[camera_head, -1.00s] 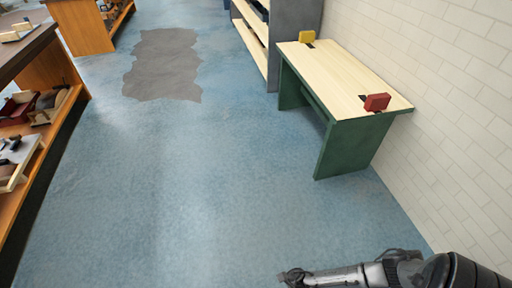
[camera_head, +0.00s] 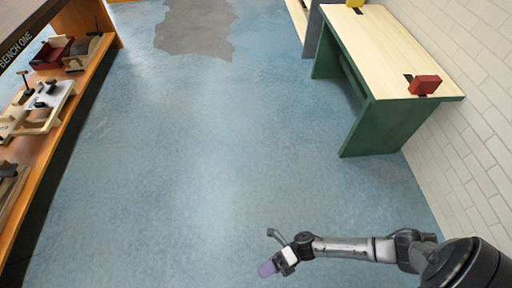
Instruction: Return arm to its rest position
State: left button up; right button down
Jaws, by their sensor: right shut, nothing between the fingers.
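My right arm reaches in from the lower right corner. My right gripper (camera_head: 277,262) is shut and empty over the bare blue floor, low in the picture. Its tip shows a purple patch and a pale part, and a thin dark piece sticks up beside it. It touches nothing that I can see. My left gripper is not in view.
A green-legged bench with a pale top (camera_head: 385,48) stands by the white brick wall (camera_head: 480,120), a red block (camera_head: 424,85) at its near end. An orange wooden bench (camera_head: 58,130) with tools on its shelf stands at left. The blue floor (camera_head: 200,150) between is clear.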

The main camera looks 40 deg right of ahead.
jog(key=w+d+f+m+t+h, duration=0.1)
jog(key=w+d+m+t+h, duration=0.2)
jog(key=w+m+h, duration=0.6)
jog(key=w+d+m+t+h, duration=0.45)
jog(key=m+h, duration=0.25)
jog(key=m, duration=0.3)
jog(key=s+d+r+m+g+h+p, duration=0.1)
jog(key=s+r+m+g+p, duration=0.3)
jog(key=r+p, duration=0.45)
jog(key=s+d+r+m+g+h+p, duration=0.1)
jog(key=s+r+m+p, duration=0.5)
jog(key=r, duration=0.6)
jog(key=s+d+r+m+g+h+p, duration=0.1)
jog(key=s+r+m+g+p, duration=0.2)
jog(key=s+r+p, duration=0.5)
notch_tip(320, 180, up, 36)
jog(key=w+p, duration=0.2)
jog(key=p, duration=3.1)
jog(key=shift+r, duration=0.25)
